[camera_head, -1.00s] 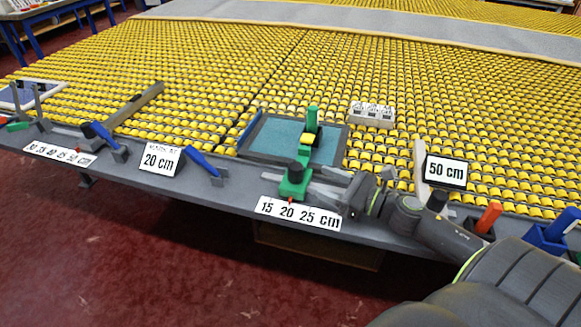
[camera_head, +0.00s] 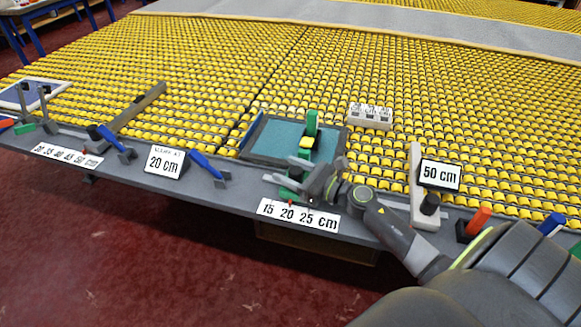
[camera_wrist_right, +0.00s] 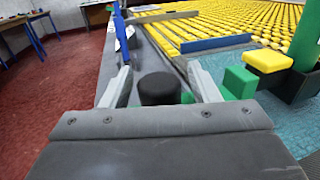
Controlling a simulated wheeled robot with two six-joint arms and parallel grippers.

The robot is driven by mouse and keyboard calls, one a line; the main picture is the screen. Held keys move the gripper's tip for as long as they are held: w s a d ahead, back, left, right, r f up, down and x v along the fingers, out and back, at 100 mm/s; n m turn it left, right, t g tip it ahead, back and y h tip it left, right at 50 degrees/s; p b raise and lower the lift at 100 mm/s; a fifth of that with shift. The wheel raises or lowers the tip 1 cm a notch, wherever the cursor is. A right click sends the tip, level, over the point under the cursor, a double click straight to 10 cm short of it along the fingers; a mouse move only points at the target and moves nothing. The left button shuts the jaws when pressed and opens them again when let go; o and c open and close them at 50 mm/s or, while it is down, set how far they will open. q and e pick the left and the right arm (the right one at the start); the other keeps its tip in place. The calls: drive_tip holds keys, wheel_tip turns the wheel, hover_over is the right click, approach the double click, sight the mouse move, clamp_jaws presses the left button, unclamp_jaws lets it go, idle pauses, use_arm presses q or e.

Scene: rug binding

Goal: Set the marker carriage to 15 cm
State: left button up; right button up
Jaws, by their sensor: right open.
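The marker carriage is green (camera_head: 311,124), with a tall post over the teal panel (camera_head: 272,138) and a lower part at the bench edge, partly hidden by my right gripper. Its black knob (camera_wrist_right: 160,88) stands between the spread fingers of my right gripper (camera_wrist_right: 160,80) in the right wrist view, with gaps beside it. In the head view my right gripper (camera_head: 296,184) is over the carriage's front part. The scale plate (camera_head: 298,215) reads 15 20 25 cm. The carriage's front sits near the 20; the exact reading is unclear. My left gripper is not in view.
A 20 cm sign (camera_head: 165,161) and a blue lever (camera_head: 206,165) stand to the left. A 50 cm sign (camera_head: 440,175) and a red-handled part (camera_head: 478,220) stand to the right.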

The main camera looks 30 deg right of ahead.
clamp_jaws()
drive_tip(key=shift+w+a+r, duration=0.2)
drive_tip(key=shift+w+a, duration=0.2)
drive_tip(key=shift+w, duration=0.05)
drive_tip(key=w+a+p, duration=0.1)
drive_tip(key=w+a, duration=0.1)
drive_tip(key=w, duration=0.1)
drive_tip(key=shift+w+a, duration=0.1)
drive_tip(key=shift+a, duration=0.25)
drive_tip(key=shift+c, duration=1.8)
unclamp_jaws()
drive_tip(key=o, duration=0.4)
drive_tip(key=shift+w+a+f, duration=0.1)
drive_tip(key=shift+a, duration=0.05)
drive_tip(key=shift+c, duration=0.2)
